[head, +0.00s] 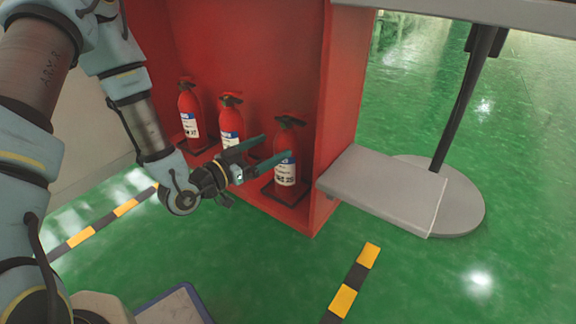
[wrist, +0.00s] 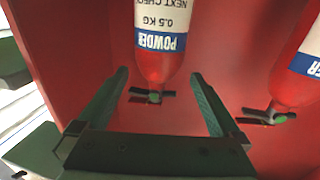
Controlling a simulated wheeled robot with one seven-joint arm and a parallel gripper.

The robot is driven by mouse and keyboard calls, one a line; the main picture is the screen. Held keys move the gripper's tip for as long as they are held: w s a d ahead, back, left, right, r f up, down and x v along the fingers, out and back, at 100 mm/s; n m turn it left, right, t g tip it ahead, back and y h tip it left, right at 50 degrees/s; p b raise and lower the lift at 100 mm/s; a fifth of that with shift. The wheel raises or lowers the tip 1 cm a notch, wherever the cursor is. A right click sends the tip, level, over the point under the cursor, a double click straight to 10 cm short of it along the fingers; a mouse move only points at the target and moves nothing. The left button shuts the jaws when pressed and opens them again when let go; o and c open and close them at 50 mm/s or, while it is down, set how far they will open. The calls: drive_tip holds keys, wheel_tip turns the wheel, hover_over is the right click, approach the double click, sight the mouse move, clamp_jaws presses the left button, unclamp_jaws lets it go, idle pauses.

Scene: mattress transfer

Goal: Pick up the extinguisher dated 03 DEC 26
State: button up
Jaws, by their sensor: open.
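Three red extinguishers with white and blue labels stand in a row in a red cabinet: the left one (head: 188,108), the middle one (head: 229,122) and the right one (head: 285,150). Their dates are too small to read for certain. My gripper (head: 274,148) is open, with its fingers reaching towards the right extinguisher. The wrist view is upside down. There an extinguisher (wrist: 155,65) appears between the open fingers (wrist: 159,76), its label showing "POWDER", "0.5 KG" and part of "NEXT CHECK"; its date is out of frame. I cannot tell whether the fingers touch it.
The red cabinet (head: 325,125) has side walls close to the extinguishers. Another extinguisher (wrist: 295,85) shows at the right of the wrist view. A grey block (head: 375,190) and a round pole base (head: 460,200) stand right of the cabinet.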

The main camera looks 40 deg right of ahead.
sight(276, 144)
drive_tip(key=d+b, duration=0.1)
drive_tip(key=d, duration=0.3)
drive_tip(key=shift+w, duration=0.1)
drive_tip(key=d+b, duration=0.2)
drive_tip(key=d, duration=0.2)
drive_tip(key=shift+d, duration=0.1)
drive_tip(key=shift+d+r, duration=0.15)
drive_tip(key=shift+d, duration=0.25)
clamp_jaws()
